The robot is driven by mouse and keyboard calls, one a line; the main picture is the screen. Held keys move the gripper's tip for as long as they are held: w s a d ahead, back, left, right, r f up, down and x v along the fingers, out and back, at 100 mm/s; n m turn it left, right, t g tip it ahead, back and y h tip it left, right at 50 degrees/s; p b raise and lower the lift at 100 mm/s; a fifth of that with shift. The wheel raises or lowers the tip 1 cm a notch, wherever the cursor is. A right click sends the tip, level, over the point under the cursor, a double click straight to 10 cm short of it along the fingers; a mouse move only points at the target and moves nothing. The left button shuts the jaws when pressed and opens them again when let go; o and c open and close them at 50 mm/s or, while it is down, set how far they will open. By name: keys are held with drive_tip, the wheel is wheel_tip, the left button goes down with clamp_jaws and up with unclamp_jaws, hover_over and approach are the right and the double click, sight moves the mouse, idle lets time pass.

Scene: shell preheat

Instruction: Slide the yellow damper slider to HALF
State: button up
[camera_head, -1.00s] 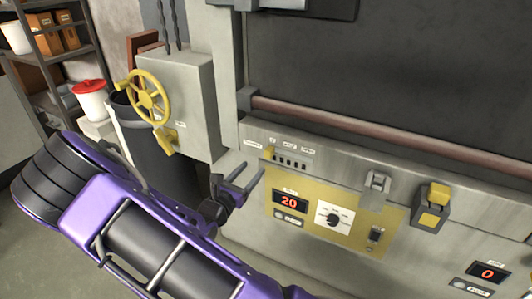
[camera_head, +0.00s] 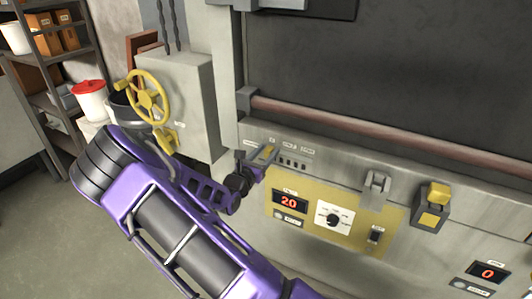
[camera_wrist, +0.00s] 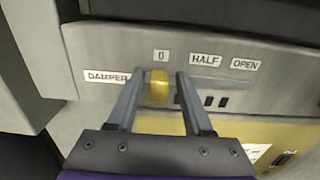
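The yellow damper slider (camera_wrist: 159,86) sits under the "0" label (camera_wrist: 161,56) in the wrist view, right of the "DAMPER" label (camera_wrist: 107,76). The "HALF" label (camera_wrist: 205,60) and the "OPEN" label (camera_wrist: 245,64) are farther right along the slot. My gripper (camera_wrist: 157,82) is open, with one finger on each side of the slider and a visible gap on both sides. In the head view my gripper (camera_head: 262,156) is at the slider (camera_head: 264,152), which its fingers partly cover.
Below the slot is a yellow panel (camera_head: 300,228) with a red "20" display (camera_head: 289,201) and a dial (camera_head: 334,219). A brown rail (camera_head: 350,122) runs above. A yellow handwheel (camera_head: 148,97) is at left. Dark slots (camera_wrist: 222,101) lie right of the slider.

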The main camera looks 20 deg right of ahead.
clamp_jaws()
idle(1.2)
